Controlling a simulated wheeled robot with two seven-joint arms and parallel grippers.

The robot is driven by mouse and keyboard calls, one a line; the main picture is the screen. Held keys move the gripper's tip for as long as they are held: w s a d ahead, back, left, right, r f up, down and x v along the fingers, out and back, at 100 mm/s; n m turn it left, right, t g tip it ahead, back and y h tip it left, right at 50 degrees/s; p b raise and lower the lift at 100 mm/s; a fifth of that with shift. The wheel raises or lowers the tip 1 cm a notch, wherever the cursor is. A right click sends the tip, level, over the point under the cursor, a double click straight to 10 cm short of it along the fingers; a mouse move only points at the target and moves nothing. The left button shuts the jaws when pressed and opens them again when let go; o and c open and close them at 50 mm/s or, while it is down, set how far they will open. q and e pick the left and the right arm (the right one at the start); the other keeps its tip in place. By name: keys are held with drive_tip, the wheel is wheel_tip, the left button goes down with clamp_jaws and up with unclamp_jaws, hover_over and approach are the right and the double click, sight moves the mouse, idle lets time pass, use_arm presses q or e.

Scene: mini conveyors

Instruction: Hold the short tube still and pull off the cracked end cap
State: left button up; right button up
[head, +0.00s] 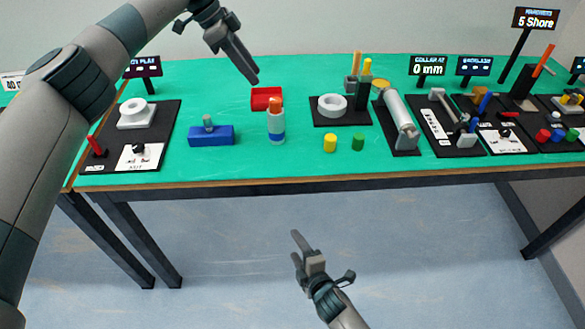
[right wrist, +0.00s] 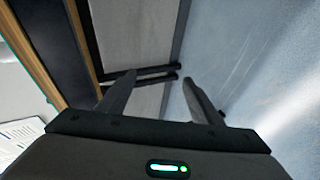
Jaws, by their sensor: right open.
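A short upright tube (head: 277,130), white with a blue band, stands near the front middle of the green table. An orange cap-like piece (head: 275,105) sits on its top; no crack can be made out at this size. My left gripper (head: 253,78) hangs above and behind the tube, apart from it, pointing down to the right. Its fingers overlap in the head view, so the gap is unclear. My right gripper (head: 296,246) is open and empty, in front of the table's edge and away from the tube; its spread fingers show in the right wrist view (right wrist: 158,80).
A red tray (head: 262,92) lies just behind the tube. A blue block (head: 197,138) with a grey knob is at its left. Yellow (head: 330,143) and green (head: 358,142) cylinders and a roller conveyor (head: 396,108) are at its right. The table's front edge (head: 300,184) lies between my right gripper and the tube.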

sight(276, 127)
drive_tip(key=w+a+r+n+t+y, duration=0.1)
drive_tip(key=w+a+r+n, duration=0.15)
drive_tip(key=r, duration=0.55)
drive_tip(key=w+a+r+n+t+y, duration=0.15)
drive_tip(key=r+n, duration=0.25)
drive_tip(key=r, duration=0.4)
drive_tip(key=w+a+r+n+t, duration=0.1)
drive_tip(key=a+r+n+t, duration=0.15)
drive_tip(key=r, duration=0.55)
drive_tip(key=w+d+n+h, duration=0.1)
drive_tip(key=d+n, duration=0.1)
drive_tip(key=n, duration=0.1)
drive_tip(key=w+d+n+h, duration=0.1)
drive_tip(key=w+d+n, duration=0.1)
drive_tip(key=n, duration=0.1)
drive_tip(key=w+d+n+h, duration=0.1)
drive_tip(key=w+n, duration=0.1)
drive_tip(key=n, duration=0.1)
drive_tip(key=shift+w+d+r+n, duration=0.15)
drive_tip(key=shift+d+r+n, duration=0.25)
drive_tip(key=shift+w, duration=0.15)
drive_tip(key=x, duration=1.7)
drive_tip(key=shift+a, duration=0.1)
